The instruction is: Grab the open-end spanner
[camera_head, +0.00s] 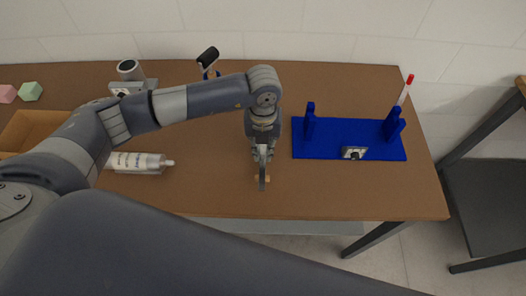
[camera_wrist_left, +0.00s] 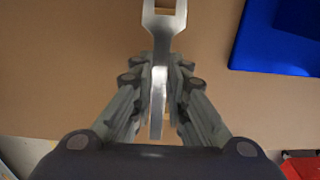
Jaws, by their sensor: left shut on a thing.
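The open-end spanner is a metal tool with a forked jaw. In the left wrist view the spanner (camera_wrist_left: 165,22) points away from me with its fork at the top edge. Its handle runs down between the fingers of my left gripper (camera_wrist_left: 160,72), which is shut on it. In the head view the left gripper (camera_head: 263,158) points down over the front middle of the table, and the spanner (camera_head: 262,182) shows as a thin grey strip at the fingertips. I cannot tell whether it touches the table. The right gripper is not in view.
A blue stand (camera_head: 378,147) with uprights is right of the gripper on the wooden table (camera_head: 230,202). A white bottle (camera_head: 138,163) lies to the left, near a cardboard box (camera_head: 24,131). Pink (camera_head: 7,93) and green (camera_head: 30,91) blocks are at far left. A chair (camera_head: 490,190) stands right.

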